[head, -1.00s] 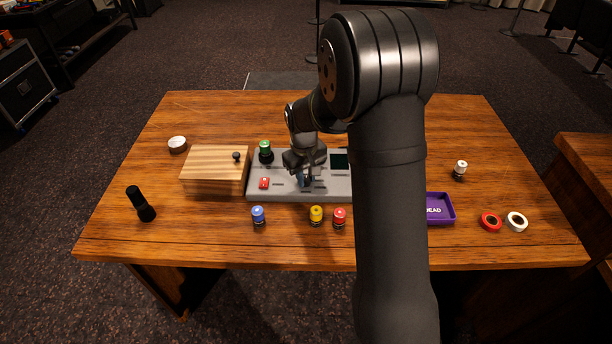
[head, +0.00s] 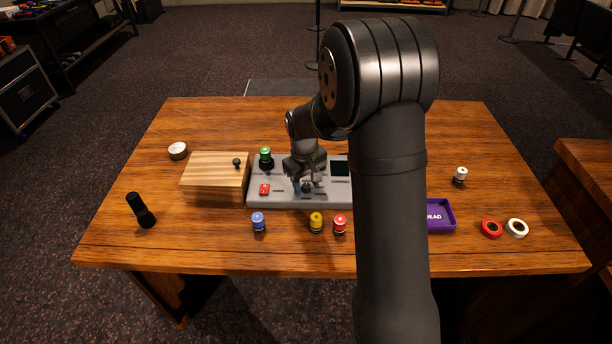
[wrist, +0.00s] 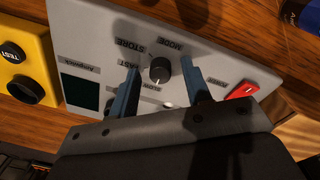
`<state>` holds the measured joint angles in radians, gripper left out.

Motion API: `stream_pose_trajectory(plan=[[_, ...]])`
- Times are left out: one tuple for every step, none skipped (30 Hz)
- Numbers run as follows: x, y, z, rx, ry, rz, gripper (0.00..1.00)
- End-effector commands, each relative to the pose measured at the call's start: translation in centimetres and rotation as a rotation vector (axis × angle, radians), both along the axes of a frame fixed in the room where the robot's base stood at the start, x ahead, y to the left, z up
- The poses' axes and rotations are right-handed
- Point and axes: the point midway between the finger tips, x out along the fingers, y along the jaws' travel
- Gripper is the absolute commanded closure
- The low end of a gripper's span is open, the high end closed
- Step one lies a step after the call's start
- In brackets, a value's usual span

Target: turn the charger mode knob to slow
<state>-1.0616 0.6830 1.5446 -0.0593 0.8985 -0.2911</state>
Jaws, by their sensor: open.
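The grey charger panel (head: 272,197) lies on the table beside the wooden box. In the wrist view, its black round mode knob (wrist: 160,69) stands near printed words including MODE, STORE, FAST and SLOW. A short white mark shows on the knob's side toward the SLOW word. My gripper (wrist: 160,75) is open, with one blue-grey finger on each side of the knob and a visible gap to each. In the head view my gripper (head: 306,186) is over the middle of the panel. Whether the fingertips touch the panel cannot be told.
A red switch (head: 264,189) and a dark screen (head: 340,168) are on the panel. Blue, yellow and red jars stand in front. A yellow TEST box (wrist: 22,75) is beside the panel. My arm hides part of the right side.

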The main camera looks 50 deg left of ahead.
Motion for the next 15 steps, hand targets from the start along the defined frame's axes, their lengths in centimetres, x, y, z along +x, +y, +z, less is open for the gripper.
stream_pose_trajectory(plan=[[0.0,0.0,0.3,0.002,0.000,0.000,0.55],[0.0,0.1,0.5,0.002,-0.001,0.000,0.55],[0.0,0.1,0.9,0.003,-0.002,0.000,0.55],[0.0,0.1,1.3,0.003,-0.002,0.000,0.55],[-0.1,0.1,1.8,0.003,-0.002,0.000,0.55],[-0.1,0.1,2.6,0.004,-0.002,0.000,0.55],[-0.1,0.1,3.2,0.004,-0.002,0.000,0.55],[-0.2,0.1,3.9,0.005,-0.002,0.000,0.55],[-0.2,0.1,4.9,0.005,-0.002,0.000,0.55],[-0.2,0.2,5.6,0.007,-0.003,0.000,0.55],[-0.3,0.1,6.4,0.006,-0.002,0.000,0.55],[-0.3,0.2,7.4,0.006,-0.003,0.000,0.55],[-0.4,0.2,8.1,0.006,-0.002,0.000,0.55],[-0.4,0.2,8.9,0.006,-0.002,0.000,0.55],[-0.4,0.2,9.9,0.007,-0.003,0.000,0.55]])
